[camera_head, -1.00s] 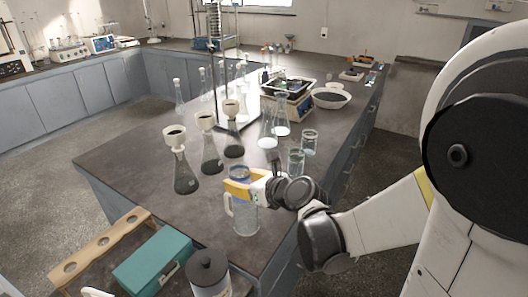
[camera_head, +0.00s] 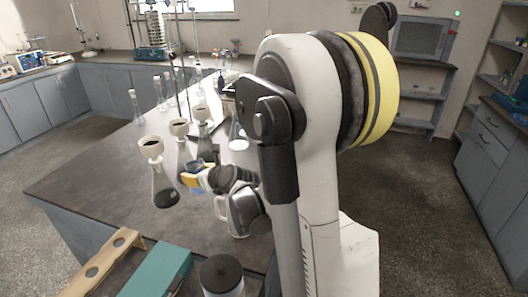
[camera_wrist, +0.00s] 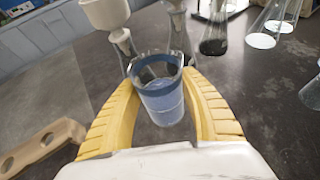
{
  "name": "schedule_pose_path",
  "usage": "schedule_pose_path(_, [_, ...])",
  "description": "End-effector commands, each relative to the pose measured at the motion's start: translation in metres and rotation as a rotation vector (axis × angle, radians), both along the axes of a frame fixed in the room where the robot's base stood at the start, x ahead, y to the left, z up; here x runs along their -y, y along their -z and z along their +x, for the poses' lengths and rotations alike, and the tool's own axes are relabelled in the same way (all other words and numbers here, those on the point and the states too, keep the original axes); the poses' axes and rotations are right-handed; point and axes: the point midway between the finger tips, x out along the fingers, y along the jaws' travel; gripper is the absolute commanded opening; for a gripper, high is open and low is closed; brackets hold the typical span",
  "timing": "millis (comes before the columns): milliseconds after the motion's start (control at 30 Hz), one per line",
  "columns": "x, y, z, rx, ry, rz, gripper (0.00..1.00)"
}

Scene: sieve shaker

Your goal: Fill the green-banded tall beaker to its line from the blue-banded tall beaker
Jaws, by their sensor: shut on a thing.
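My gripper (camera_wrist: 163,110) is shut on the blue-banded tall beaker (camera_wrist: 160,88), with one yellow finger on each side of the glass. The beaker is close to upright and holds pale bluish liquid. Its blue band runs around the top, near the rim. In the head view, my gripper (camera_head: 194,181) is over the dark bench, beside the front flask; the beaker is mostly hidden there. I cannot tell how high its base is above the bench. The green-banded tall beaker does not show now; my arm covers that part of the bench in the head view.
A glass jug (camera_head: 238,222) stands partly behind my arm. Flasks with funnels, such as the front one (camera_head: 164,190), stand close to my gripper. A wooden rack (camera_head: 103,262), a teal box (camera_head: 158,270) and a black-lidded jar (camera_head: 222,272) are at the front. The bench's left part is clear.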

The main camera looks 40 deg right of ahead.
Motion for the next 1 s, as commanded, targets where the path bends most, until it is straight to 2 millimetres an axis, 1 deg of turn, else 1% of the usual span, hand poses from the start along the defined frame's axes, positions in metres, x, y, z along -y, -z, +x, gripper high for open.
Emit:
schedule_pose_path(33, [0.016,0.006,0.004,-0.001,0.029,-0.002,0.11])
schedule_pose_path(167, [0.062,0.020,0.013,-0.001,0.115,-0.003,0.11])
schedule_pose_path(300, [0.112,0.036,0.018,0.003,0.209,-0.005,0.11])
schedule_pose_path(500, [0.183,0.058,0.018,0.013,0.335,-0.009,0.11])
schedule_pose_path(600, [0.213,0.068,0.016,0.019,0.390,-0.010,0.11])
schedule_pose_path(700, [0.238,0.076,0.013,0.027,0.434,-0.012,0.11])
schedule_pose_path(800, [0.257,0.082,0.010,0.031,0.465,-0.013,0.11])
schedule_pose_path(900, [0.267,0.086,0.008,0.034,0.484,-0.014,0.11])
schedule_pose_path(1000, [0.272,0.087,0.007,0.035,0.492,-0.015,0.11])
